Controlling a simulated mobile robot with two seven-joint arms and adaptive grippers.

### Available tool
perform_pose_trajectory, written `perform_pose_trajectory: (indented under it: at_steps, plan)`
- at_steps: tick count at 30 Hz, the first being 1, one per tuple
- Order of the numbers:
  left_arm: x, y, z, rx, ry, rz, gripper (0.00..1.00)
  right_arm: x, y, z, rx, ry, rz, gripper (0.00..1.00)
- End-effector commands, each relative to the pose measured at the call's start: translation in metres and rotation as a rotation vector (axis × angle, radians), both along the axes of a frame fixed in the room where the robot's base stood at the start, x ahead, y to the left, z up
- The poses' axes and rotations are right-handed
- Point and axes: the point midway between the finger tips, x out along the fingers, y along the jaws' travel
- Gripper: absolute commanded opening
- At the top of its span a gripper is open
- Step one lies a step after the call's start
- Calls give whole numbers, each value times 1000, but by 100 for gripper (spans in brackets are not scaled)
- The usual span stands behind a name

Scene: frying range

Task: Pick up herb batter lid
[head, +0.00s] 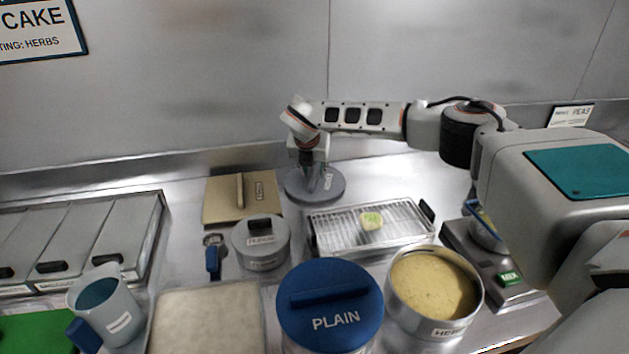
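A flat round grey lid (296,191) lies on the steel counter near the back wall, and a small label shows on it. I take it for the herb batter lid. My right gripper (318,186) points down over the middle of this lid. Its fingers hide the lid's handle, and I cannot tell whether they are closed on it. The open herb tub (406,317) stands at the front right, filled with speckled yellow batter. My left gripper is not in view.
A tub with a blue PLAIN lid (335,322) stands left of the herb tub. A wire rack (335,228) holds one small piece of food. A lidded grey pot (262,259), a tan board (222,209) and a jug (107,321) stand left.

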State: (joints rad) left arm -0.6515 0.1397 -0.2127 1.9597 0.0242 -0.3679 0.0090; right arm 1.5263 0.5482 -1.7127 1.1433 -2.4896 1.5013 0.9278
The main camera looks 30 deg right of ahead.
Motion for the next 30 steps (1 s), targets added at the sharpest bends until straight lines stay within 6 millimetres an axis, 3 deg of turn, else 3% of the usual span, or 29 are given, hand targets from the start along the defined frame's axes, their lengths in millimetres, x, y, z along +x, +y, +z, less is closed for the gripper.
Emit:
perform_pose_trajectory:
  at_steps: [4,11,15,30]
  plan:
    - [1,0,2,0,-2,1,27,4,-4,-10,0,0,-2,31]
    - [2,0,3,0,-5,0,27,5,-5,-11,0,0,-1,31]
    - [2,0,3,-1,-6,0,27,5,-5,-11,0,0,-1,0]
    - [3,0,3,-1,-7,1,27,5,-5,-4,1,-2,-1,0]
